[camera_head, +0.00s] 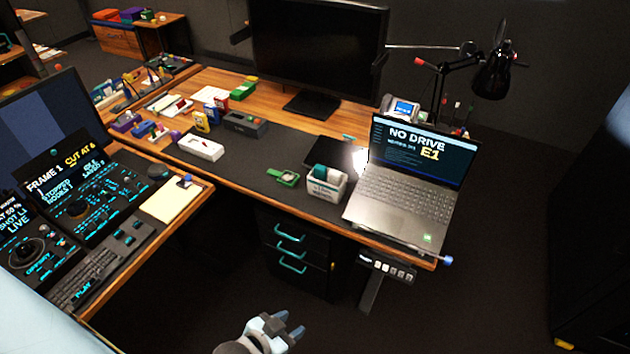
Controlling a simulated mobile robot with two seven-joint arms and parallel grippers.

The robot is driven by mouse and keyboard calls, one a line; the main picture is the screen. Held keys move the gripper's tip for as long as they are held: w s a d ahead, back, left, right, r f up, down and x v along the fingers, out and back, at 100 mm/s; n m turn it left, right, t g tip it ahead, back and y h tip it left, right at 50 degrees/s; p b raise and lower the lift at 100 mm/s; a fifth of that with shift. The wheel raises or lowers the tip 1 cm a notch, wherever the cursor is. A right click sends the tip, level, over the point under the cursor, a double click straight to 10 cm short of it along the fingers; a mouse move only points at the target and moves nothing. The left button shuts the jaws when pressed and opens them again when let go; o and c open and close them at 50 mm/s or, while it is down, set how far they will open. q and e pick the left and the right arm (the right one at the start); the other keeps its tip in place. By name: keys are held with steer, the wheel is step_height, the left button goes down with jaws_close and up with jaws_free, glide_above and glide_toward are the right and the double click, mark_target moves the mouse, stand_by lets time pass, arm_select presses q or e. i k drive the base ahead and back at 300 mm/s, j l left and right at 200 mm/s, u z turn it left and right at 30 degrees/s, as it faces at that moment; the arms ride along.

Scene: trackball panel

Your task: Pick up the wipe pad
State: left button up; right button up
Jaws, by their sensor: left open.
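I cannot tell for certain which item is the wipe pad. My right gripper is not in view.
A laptop (400,200) stands right of the white box, with a black desk lamp (492,75) behind. A large monitor (318,50) stands at the back. A white tray (201,147) lies further left. A drawer unit (295,255) is under the desk. A control console (85,205) fills the left.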

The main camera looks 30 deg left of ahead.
mark_target(335, 176)
steer(key=i+j+u, duration=0.4)
steer(key=i+j, duration=0.2)
steer(key=i+j+u, duration=0.35)
steer(key=i+j, duration=0.2)
steer(key=i, duration=0.15)
